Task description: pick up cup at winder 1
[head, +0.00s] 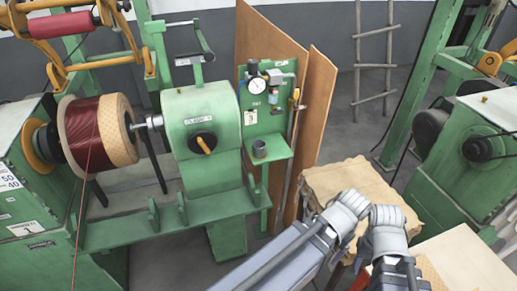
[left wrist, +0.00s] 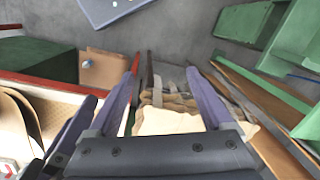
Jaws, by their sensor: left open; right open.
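A small dark grey cup (head: 259,148) stands upright on a green shelf (head: 268,160) below a gauge panel, on the green winder (head: 205,125) in the head view. My left gripper (head: 345,212) is at the lower middle, to the right of and nearer than the cup, apart from it. My right gripper (head: 385,222) is just right of it, also away from the cup; its fingers are hard to make out. In the left wrist view my left gripper (left wrist: 165,72) has its fingers spread with nothing held. I cannot make out the cup there.
A dark red coil (head: 88,135) sits on the winder at the left. Brown boards (head: 315,105) stand right of the shelf. A crumpled tan cover (head: 355,180) lies behind my grippers. Another green machine (head: 470,150) is at the right. A ladder (head: 374,60) leans at the back.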

